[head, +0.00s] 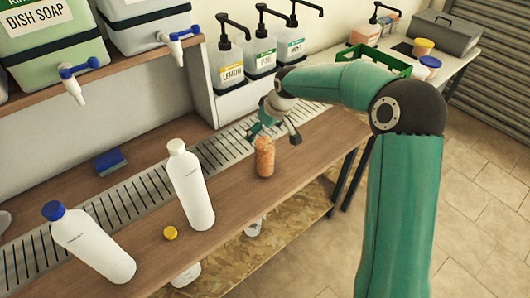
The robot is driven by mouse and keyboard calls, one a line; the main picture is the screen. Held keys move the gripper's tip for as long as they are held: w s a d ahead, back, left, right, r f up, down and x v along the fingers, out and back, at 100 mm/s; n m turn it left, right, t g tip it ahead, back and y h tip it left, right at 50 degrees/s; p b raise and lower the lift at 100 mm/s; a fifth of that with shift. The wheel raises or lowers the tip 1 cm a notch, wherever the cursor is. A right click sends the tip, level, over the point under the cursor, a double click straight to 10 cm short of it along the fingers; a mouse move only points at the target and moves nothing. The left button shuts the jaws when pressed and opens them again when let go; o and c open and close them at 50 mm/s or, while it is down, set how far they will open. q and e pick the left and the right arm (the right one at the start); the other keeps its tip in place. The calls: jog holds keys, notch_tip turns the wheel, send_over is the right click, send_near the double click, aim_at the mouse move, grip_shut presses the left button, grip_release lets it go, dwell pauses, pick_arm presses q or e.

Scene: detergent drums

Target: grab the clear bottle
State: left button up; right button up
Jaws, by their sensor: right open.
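A small upright container with orange, grainy-looking contents (264,158) stands on the wooden counter (235,190); it may be the clear bottle, though its walls are hard to make out. My right gripper (275,132) is open just behind and above its top, with the fingers spread to either side. I cannot tell whether they touch it. A white bottle with a white cap (190,188) stands to the left. Another white bottle with a blue cap (95,245) is at the front left and looks tilted. My left gripper is not in view.
A yellow cap (171,233) lies between the white bottles. A slotted drain strip (150,190) runs along the counter, with a blue sponge (110,162) behind it. Pump bottles (228,65) stand at the back. A green crate (380,62) and a grey toolbox (443,35) are back right.

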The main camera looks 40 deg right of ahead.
jog(key=shift+x, duration=0.95)
jog(key=shift+c, duration=0.2)
grip_shut()
